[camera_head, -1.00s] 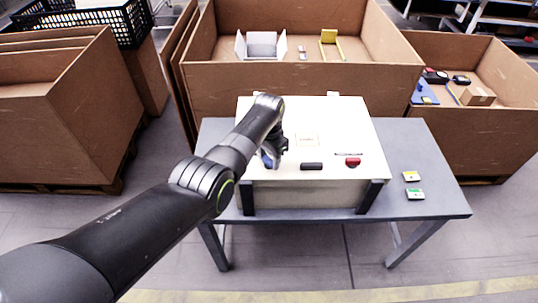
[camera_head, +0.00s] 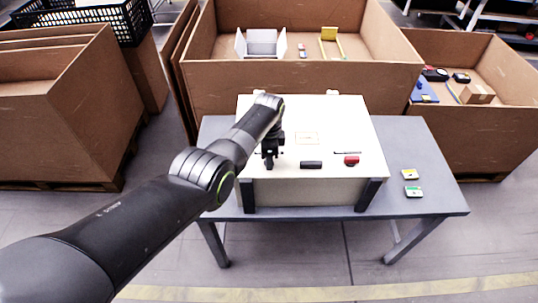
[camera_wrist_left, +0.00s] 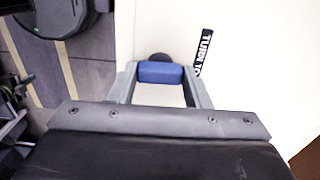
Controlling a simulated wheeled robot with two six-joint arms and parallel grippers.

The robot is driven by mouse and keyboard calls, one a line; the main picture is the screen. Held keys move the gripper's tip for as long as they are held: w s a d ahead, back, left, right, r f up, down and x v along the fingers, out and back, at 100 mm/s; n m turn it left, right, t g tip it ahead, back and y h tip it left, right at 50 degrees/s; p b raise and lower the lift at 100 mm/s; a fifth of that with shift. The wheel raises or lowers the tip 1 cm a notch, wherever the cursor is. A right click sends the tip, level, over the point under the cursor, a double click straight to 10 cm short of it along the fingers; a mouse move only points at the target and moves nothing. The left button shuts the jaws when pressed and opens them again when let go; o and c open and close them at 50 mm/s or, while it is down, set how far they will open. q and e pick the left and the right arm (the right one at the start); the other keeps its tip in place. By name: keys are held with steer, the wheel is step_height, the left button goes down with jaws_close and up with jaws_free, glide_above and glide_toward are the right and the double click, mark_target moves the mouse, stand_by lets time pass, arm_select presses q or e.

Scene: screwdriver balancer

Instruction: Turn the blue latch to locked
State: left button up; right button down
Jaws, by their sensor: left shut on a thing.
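The blue latch (camera_wrist_left: 160,72) shows in the left wrist view as a short blue bar lying crosswise between my left gripper's two fingers. My left gripper (camera_head: 269,163) points down at the front left of the white box lid (camera_head: 320,125) and is shut on the latch. In the head view the gripper hides the latch. A black label (camera_wrist_left: 203,51) with white letters starting "TURN TO" lies beside the latch in the wrist view; the rest of its text is hidden. My right gripper is in neither view.
A black handle (camera_head: 311,165) and a red latch (camera_head: 351,160) sit to the right on the lid. The box stands on a grey table (camera_head: 420,150). Cardboard bins (camera_head: 300,100) stand behind.

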arm_select(q)
steer(key=shift+m, duration=0.3)
steer(key=o, duration=1)
steer(key=shift+r+p, duration=0.3)
steer(key=shift+r, duration=0.2)
step_height(320, 180, up, 5)
steer(key=shift+f+p, duration=0.1)
steer(key=shift+p, duration=0.4)
step_height(320, 180, up, 12)
steer(key=b, duration=0.2)
steer(key=shift+f+b, duration=0.15)
steer(key=shift+b, duration=0.15)
